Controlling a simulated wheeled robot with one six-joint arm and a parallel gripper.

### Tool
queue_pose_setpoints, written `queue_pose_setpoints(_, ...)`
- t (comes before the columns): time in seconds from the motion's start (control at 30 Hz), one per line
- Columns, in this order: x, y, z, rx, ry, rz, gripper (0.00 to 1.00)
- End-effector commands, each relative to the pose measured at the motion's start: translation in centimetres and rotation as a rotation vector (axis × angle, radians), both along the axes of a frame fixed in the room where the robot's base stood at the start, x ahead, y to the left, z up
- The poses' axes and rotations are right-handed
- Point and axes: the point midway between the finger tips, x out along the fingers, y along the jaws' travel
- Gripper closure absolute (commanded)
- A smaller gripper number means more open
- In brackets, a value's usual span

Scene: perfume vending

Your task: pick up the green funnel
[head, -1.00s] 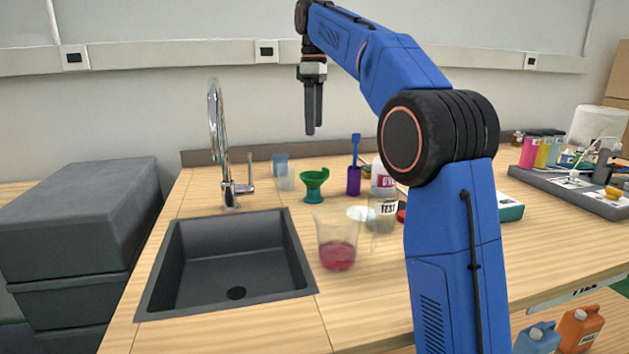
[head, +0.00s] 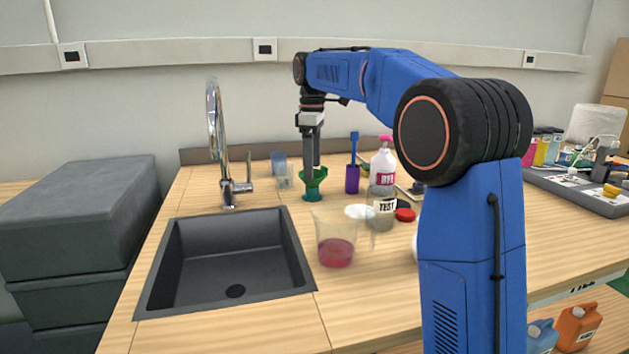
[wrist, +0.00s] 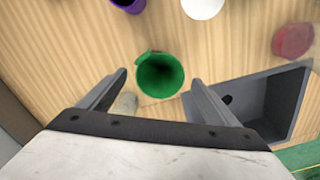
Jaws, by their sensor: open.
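The green funnel (head: 314,190) stands upright on the wooden bench, just behind the sink's back right corner. In the wrist view I look down into its round mouth (wrist: 160,75). My gripper (head: 312,172) points down over the funnel, with its fingertips at about the height of the rim in the head view. In the wrist view the two fingers of my gripper (wrist: 157,82) are spread apart, one on each side of the funnel's near part. Nothing is between them that I can see held. The funnel's lower stem is hidden in the wrist view.
A purple holder (head: 352,180) with a blue tool stands right of the funnel. A clear cup (head: 285,177) is close on its left. A beaker with red liquid (head: 336,250), a TEST jar (head: 382,212) and a pink-topped bottle (head: 383,165) stand nearby. The sink (head: 160,290) and faucet (head: 228,190) are left.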

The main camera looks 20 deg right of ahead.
Motion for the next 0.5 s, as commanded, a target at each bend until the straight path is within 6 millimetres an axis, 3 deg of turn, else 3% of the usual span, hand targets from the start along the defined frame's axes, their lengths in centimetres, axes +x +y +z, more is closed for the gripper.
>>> queue_pose_setpoints(0.2,0.0,0.2,-2.9,0.0,0.002,0.0,0.16)
queue_pose_setpoints(0.5,0.0,0.3,-3.9,0.0,0.0,0.0,0.16)
